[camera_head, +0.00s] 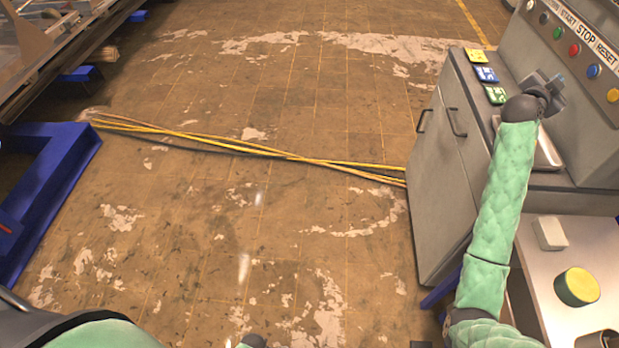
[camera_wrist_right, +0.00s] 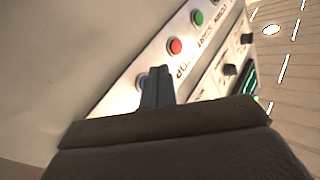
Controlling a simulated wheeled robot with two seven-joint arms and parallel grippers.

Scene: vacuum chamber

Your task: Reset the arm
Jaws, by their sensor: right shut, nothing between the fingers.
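My right arm, in a green padded sleeve, reaches up along the right side of the head view to a grey control console (camera_head: 455,180). My right gripper (camera_head: 557,86) is in front of the sloped button panel (camera_head: 575,30); its fingers are shut and empty. In the right wrist view the closed fingertips (camera_wrist_right: 158,75) overlap the edge of a blue button (camera_wrist_right: 142,84), beside a red button (camera_wrist_right: 175,46) and a green button (camera_wrist_right: 198,18). I cannot tell whether the fingertips touch the blue button. My left gripper is not in view; part of a green sleeve shows at bottom left.
Yellow, blue and green pads (camera_head: 486,74) lie on the console top. A low table (camera_head: 555,300) holds a white block (camera_head: 550,233) and a yellow-green round sponge (camera_head: 577,287). Yellow cables (camera_head: 250,149) cross the worn floor. A blue frame (camera_head: 50,190) stands left. The middle floor is otherwise clear.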

